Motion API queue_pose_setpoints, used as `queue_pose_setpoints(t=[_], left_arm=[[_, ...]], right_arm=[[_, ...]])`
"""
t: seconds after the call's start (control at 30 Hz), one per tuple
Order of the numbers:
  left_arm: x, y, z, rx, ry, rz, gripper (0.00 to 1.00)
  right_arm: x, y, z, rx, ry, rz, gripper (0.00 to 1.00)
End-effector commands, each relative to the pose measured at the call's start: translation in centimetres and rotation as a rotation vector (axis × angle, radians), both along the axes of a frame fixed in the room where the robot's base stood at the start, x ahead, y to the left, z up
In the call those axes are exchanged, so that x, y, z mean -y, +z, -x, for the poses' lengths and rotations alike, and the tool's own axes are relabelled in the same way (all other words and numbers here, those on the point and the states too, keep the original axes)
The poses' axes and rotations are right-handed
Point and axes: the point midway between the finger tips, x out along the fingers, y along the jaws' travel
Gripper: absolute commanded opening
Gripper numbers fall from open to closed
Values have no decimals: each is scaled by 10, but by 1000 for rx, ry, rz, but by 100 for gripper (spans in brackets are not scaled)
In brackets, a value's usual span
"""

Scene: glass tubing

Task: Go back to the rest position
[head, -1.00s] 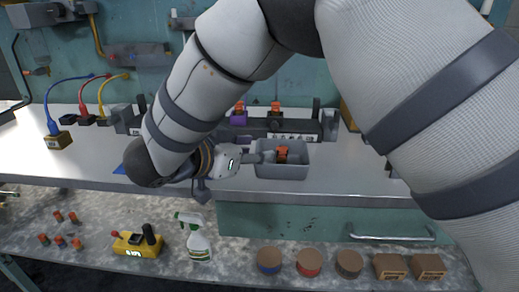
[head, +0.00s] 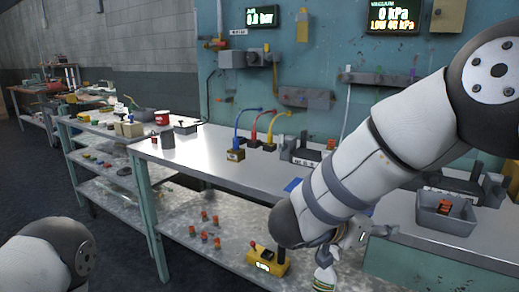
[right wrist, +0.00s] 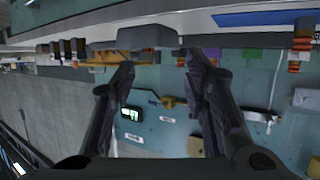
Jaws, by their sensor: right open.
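My right arm (head: 355,185) reaches in from the right of the head view and bends back at its lower end. My right gripper (head: 380,232) is small and partly hidden there, left of the grey bin. In the right wrist view the right gripper (right wrist: 158,68) shows two dark fingers spread apart with nothing between them. Part of my left arm (head: 45,255) shows at the lower left of the head view; its gripper is out of view. The grey bin (head: 445,222) on the bench holds an orange-topped piece (head: 444,207).
The metal bench (head: 215,150) has blue, red and yellow hoses (head: 257,130) and a dark rack (head: 305,155). A yellow control box (head: 266,262), several orange-red fittings (head: 205,225) and a spray bottle (head: 325,272) stand on the lower shelf. Dark floor (head: 110,240) lies at left.

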Motion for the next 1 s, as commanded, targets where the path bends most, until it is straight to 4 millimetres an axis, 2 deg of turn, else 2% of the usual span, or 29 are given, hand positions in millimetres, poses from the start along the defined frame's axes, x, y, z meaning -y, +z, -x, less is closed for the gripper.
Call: queue_pose_setpoints(t=[0.03,0.1,0.17,0.2,0.27,0.3,0.37,0.4,0.47,0.5,0.6,0.7,0.8,1.0], left_arm=[[0,-1,1,-3,1,0,41],[0,-1,1,-4,1,0,41],[0,-1,1,-3,-1,1,41],[1,-1,0,-3,-1,1,41],[1,-1,0,-2,-1,1,41],[1,-1,0,-2,-1,1,41],[0,-1,0,-2,0,0,41],[0,-1,0,-2,0,0,41],[0,-1,0,-2,0,0,41],[0,-1,0,-2,0,0,41],[0,-1,0,-2,0,0,41],[0,-1,0,-2,0,0,41],[0,-1,0,-2,0,0,41],[0,-1,0,-2,0,0,41]], right_arm=[[13,-50,5,-80,98,23,41],[18,-105,12,-160,254,13,41],[19,-152,29,-250,377,-20,41],[19,-183,47,-319,451,-55,41],[17,-226,82,-433,553,-123,41],[15,-252,110,-516,612,-174,41],[12,-285,160,-644,686,-264,41],[10,-302,196,-733,726,-328,41],[7,-319,250,-859,770,-427,41],[6,-326,284,-938,790,-489,41],[3,-329,355,-1099,818,-621,41],[1,-325,398,-1198,828,-705,41],[-1,-321,416,-1237,832,-741,41],[-1,-321,417,-1240,835,-744,41]])
